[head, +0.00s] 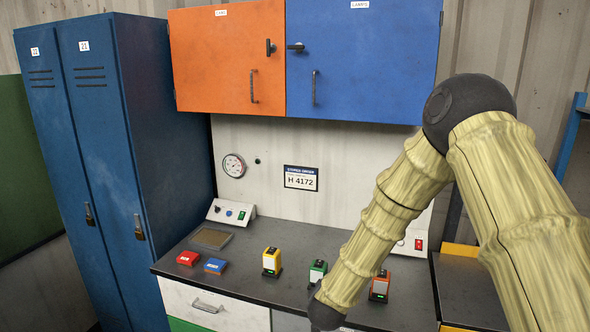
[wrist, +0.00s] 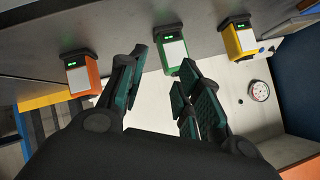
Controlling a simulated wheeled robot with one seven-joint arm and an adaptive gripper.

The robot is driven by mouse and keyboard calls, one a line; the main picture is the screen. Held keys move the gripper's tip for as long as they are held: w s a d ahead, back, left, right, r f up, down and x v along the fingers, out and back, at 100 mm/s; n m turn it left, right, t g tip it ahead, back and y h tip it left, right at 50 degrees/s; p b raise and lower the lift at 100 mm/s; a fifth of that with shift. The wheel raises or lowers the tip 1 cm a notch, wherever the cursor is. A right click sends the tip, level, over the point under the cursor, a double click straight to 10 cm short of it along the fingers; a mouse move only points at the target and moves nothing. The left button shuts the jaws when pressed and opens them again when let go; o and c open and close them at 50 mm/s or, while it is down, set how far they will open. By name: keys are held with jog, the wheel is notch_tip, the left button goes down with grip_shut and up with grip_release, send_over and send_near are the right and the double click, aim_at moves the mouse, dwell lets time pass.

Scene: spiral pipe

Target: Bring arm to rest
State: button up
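My arm (head: 405,185), in a pale ribbed cover with dark joints, reaches down over the right part of the workbench in the head view. The gripper itself is hidden below the bottom edge there. In the wrist view my gripper (wrist: 160,88) has two dark green padded fingers spread apart, with nothing between them. Beyond the fingertips stand an orange device (wrist: 82,74), a green device (wrist: 174,56) and a yellow device (wrist: 239,40), each apart from the fingers.
Orange (head: 225,60) and blue (head: 365,60) cabinets hang above. Blue lockers (head: 110,150) stand left.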

jog(key=s+d+f+n+g+y+b, duration=0.1)
jog(key=s+d+f+n+g, duration=0.2)
jog(key=s+f, duration=0.9)
jog(key=s+d+f+n+g+b, duration=0.1)
jog(key=s+d+f+n+g, duration=0.3)
jog(key=s+f, duration=0.85)
jog(key=s+d+f+g+b, duration=0.1)
jog(key=s+d+f+g, duration=0.1)
jog(key=s, duration=1)
jog(key=s+d+f+g+b, duration=0.1)
jog(key=s+d+f, duration=0.3)
jog(key=s, duration=0.8)
jog(key=shift+s+d+n+g, duration=0.25)
jog(key=shift+d+n+g, duration=0.05)
jog(key=shift+d+g, duration=0.2)
